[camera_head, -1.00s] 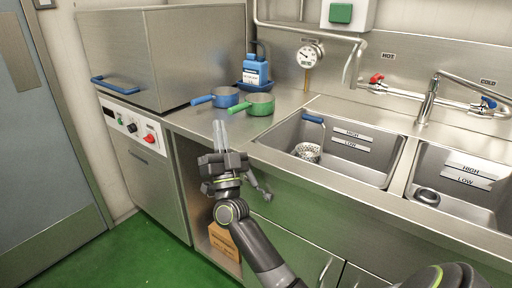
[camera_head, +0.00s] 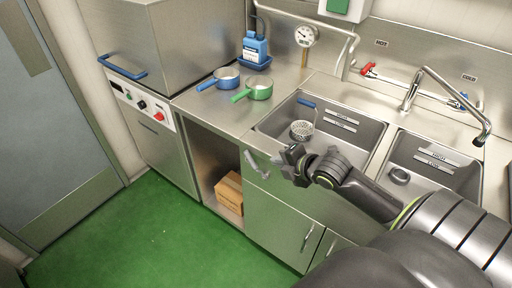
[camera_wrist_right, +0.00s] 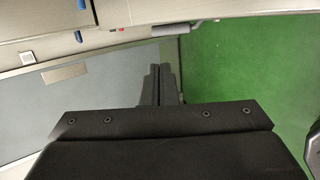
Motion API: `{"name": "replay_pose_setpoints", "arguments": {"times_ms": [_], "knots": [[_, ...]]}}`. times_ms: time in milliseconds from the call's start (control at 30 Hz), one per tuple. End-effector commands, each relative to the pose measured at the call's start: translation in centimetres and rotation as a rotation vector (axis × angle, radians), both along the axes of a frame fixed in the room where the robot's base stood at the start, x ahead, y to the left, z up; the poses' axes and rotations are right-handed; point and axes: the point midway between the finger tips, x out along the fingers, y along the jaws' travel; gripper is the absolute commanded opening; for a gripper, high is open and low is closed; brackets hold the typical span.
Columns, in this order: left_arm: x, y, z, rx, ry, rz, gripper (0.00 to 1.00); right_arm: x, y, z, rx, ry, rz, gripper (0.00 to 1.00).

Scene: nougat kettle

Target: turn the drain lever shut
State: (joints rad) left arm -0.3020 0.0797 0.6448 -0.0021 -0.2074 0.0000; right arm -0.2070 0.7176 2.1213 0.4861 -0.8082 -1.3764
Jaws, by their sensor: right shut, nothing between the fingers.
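The drain lever (camera_head: 257,166) is a small grey handle on the front of the sink counter, just below its edge, slanting down to the right. My right gripper (camera_head: 284,158) is just right of it in the head view, apart from it as far as I can see. In the right wrist view the two dark fingers (camera_wrist_right: 161,85) are together and hold nothing. A grey bar (camera_wrist_right: 200,27) shows beyond them near the top; I cannot tell surely if it is the lever. My left gripper is not in view.
The counter carries a blue pan (camera_head: 225,77) and a green pan (camera_head: 259,89). The left basin (camera_head: 350,145) holds a strainer (camera_head: 302,131). A cardboard box (camera_head: 230,190) sits in the open bay below. The green floor (camera_head: 150,235) in front is clear.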

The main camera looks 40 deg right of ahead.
Motion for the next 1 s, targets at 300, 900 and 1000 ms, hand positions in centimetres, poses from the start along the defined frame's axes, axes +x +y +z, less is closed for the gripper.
{"name": "replay_pose_setpoints", "arguments": {"times_ms": [300,900,1000], "knots": [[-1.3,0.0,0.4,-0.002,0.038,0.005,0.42,0.7,-0.5,-1.0,-0.049,0.036,0.006,0.0],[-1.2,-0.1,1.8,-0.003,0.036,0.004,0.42,8.2,0.3,-6.1,-0.046,0.036,0.006,0.0],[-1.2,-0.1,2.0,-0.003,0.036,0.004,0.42,9.1,0.4,-6.8,-0.046,0.036,0.007,0.0]]}}
